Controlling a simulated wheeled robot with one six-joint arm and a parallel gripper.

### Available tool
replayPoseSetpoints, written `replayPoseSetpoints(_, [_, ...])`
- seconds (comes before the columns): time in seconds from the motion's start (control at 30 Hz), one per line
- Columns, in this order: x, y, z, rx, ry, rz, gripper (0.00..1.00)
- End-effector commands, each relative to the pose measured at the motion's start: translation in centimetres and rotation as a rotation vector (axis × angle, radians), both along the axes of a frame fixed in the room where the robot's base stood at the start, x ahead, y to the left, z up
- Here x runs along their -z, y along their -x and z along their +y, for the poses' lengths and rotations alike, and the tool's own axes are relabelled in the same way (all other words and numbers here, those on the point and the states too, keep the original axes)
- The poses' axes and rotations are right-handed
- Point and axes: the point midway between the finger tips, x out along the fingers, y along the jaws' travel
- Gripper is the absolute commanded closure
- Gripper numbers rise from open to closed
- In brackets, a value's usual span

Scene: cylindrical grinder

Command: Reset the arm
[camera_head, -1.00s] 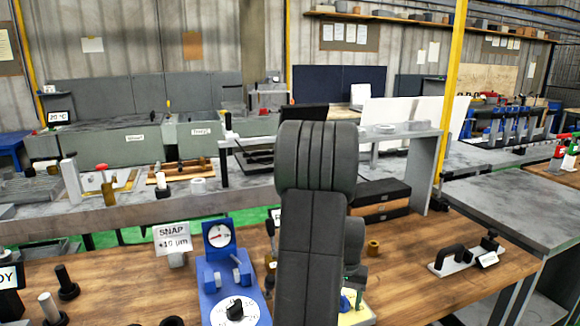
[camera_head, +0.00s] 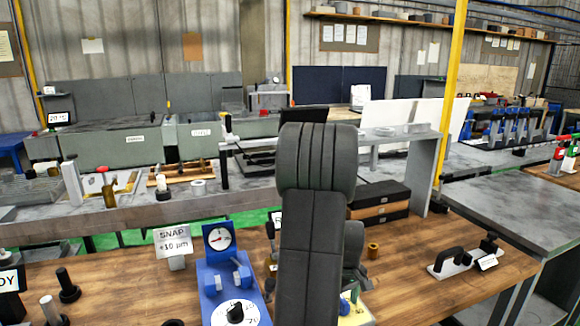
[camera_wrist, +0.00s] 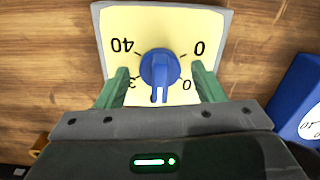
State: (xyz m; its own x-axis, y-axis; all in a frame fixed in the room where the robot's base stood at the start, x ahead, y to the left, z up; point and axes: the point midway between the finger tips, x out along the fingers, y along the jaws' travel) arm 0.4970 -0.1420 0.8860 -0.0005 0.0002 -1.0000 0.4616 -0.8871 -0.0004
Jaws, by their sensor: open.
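My gripper (camera_wrist: 160,92) is open in the wrist view. Its two green fingers stand on either side of a blue knob (camera_wrist: 160,68), with a gap on each side, and no contact shows. The knob sits on a yellow dial plate (camera_wrist: 120,22) with a grey edge and printed numbers, among them 40 and 0. In the head view my arm hides most of the yellow plate (camera_head: 358,316); only a corner shows beside it.
A blue gauge stand (camera_head: 212,275) with a white dial stands left of my arm, near a SNAP +10 µm sign (camera_head: 174,241). A brass cylinder (camera_head: 373,251) and a black-handled fixture (camera_head: 455,262) are to the right. Bare wood lies between them.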

Motion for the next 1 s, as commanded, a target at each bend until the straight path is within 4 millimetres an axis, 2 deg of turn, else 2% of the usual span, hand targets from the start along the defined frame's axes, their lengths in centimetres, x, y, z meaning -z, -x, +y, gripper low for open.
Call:
replayPoseSetpoints(0.2, [-0.1, 0.0, 0.0, -0.138, 0.0, 0.0, 0.38])
replayPoseSetpoints(0.4, [0.0, 0.0, 0.0, -0.201, 0.0, 0.0, 0.38])
replayPoseSetpoints(0.8, [0.0, 0.0, 0.0, -0.211, 0.001, 0.0, 0.38])
replayPoseSetpoints(1.0, [-1.0, 0.2, 0.0, -0.202, 0.005, -0.005, 0.38])
